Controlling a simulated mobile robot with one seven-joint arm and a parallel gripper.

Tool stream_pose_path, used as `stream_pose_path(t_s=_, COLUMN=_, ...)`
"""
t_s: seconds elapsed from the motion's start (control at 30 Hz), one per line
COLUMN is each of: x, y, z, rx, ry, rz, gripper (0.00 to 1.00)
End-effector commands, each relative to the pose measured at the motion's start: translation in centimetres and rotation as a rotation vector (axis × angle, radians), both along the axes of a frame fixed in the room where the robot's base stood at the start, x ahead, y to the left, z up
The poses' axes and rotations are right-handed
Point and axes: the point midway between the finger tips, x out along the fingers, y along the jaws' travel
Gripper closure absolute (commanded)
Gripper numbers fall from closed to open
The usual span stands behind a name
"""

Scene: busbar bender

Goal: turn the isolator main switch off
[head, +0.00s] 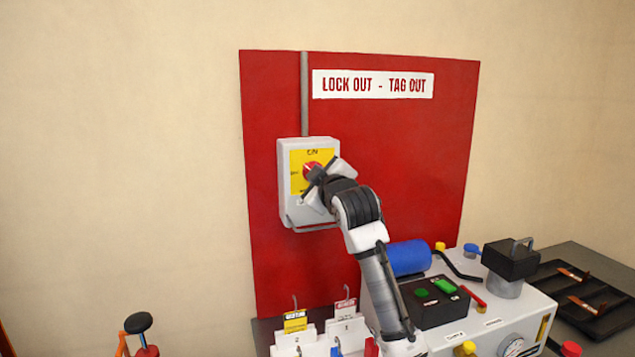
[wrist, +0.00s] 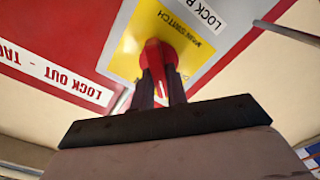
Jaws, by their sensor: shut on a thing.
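The isolator main switch is a grey box (head: 327,218) with a yellow plate (head: 298,180) on the red board. Its red rotary handle (head: 310,169) sits in the middle of the plate. In the wrist view the red handle (wrist: 157,60) shows against the yellow plate (wrist: 195,48) marked "MAIN SWITCH". My gripper (wrist: 160,88) is shut on the red handle, with its two dark fingers on either side of it. In the head view my gripper (head: 314,176) covers part of the handle and plate. The "ON" mark shows above the handle; its exact angle is hard to tell.
The red board (head: 410,160) carries a "LOCK OUT - TAG OUT" sign (head: 373,84) and a grey conduit (head: 304,95). Below stand tag holders (head: 297,322), a blue cylinder (head: 409,258), a button box (head: 436,301) and a black tray (head: 585,298). The wall left of the board is clear.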

Motion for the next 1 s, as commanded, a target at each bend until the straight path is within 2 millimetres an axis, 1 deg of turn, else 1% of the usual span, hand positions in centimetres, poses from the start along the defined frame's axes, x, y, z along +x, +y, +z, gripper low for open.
stream_pose_path(t_s=0.3, x=-0.08, y=0.17, z=-0.26, rx=-0.288, ry=-0.095, rz=0.000, gripper=1.00)
stream_pose_path(t_s=0.6, x=-0.08, y=0.21, z=-0.40, rx=-0.522, ry=-0.170, rz=0.001, gripper=1.00)
stream_pose_path(t_s=0.8, x=-0.08, y=0.23, z=-0.44, rx=-0.629, ry=-0.205, rz=0.001, gripper=1.00)
stream_pose_path(t_s=1.0, x=-0.08, y=0.24, z=-0.47, rx=-0.692, ry=-0.226, rz=0.001, gripper=1.00)
